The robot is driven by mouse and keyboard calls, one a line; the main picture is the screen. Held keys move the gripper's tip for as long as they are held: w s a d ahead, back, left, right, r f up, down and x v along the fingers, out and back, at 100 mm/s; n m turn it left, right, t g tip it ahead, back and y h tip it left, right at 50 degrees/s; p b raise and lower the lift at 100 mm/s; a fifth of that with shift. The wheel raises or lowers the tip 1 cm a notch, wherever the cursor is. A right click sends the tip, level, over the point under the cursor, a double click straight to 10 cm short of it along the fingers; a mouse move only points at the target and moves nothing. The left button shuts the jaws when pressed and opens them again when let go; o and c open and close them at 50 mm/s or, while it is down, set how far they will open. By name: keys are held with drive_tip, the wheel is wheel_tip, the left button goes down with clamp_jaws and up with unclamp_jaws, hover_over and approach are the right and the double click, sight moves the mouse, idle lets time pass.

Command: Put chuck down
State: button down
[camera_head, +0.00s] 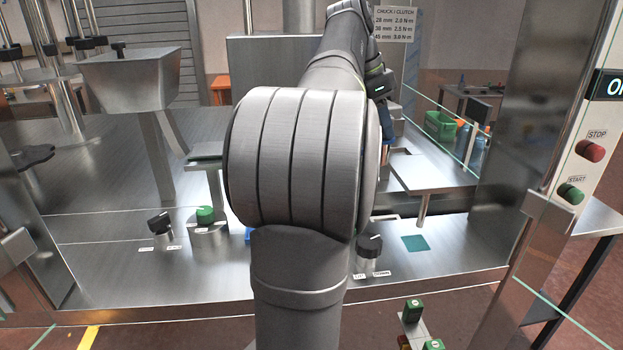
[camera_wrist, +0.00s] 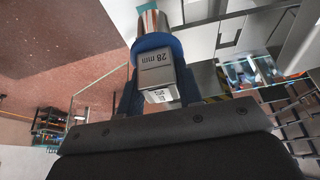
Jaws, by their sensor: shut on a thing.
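The chuck (camera_wrist: 155,70) shows in the wrist view as a grey block marked "28 mm" with a blue collar and a shiny metal cylinder beyond it. My gripper (camera_wrist: 160,92) is shut on it, with a dark finger on each side. In the head view my arm covers most of the middle, and my gripper and the chuck are largely hidden behind it. I cannot tell whether the chuck touches any surface.
A steel bench holds a black knob (camera_head: 160,229), a green button (camera_head: 205,215) and another black knob (camera_head: 369,248). A hopper (camera_head: 130,80) stands left. A teal square (camera_head: 415,243) lies on bare bench at right. A sign (camera_head: 396,20) lists chuck sizes. Glass panels and posts flank the bench.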

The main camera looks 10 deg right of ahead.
drive_tip(key=w+a+f+n+t+y, duration=0.15)
drive_tip(key=w+a+f+n, duration=0.35)
drive_tip(key=a, duration=0.8)
drive_tip(key=w+a+f+n+t, duration=0.15)
drive_tip(key=a+f+n, duration=0.35)
drive_tip(key=a, duration=0.9)
drive_tip(key=shift+m, duration=0.5)
drive_tip(key=shift+s+a+f, duration=0.15)
drive_tip(key=shift+f, duration=2.7)
drive_tip(key=shift+s+a+f, duration=0.1)
drive_tip(key=shift+s+f, duration=0.05)
drive_tip(key=shift+f, duration=2.7)
drive_tip(key=shift+f, duration=0.1)
drive_tip(key=c, duration=1)
unclamp_jaws()
drive_tip(key=v, duration=1.2)
drive_tip(key=shift+s, duration=0.1)
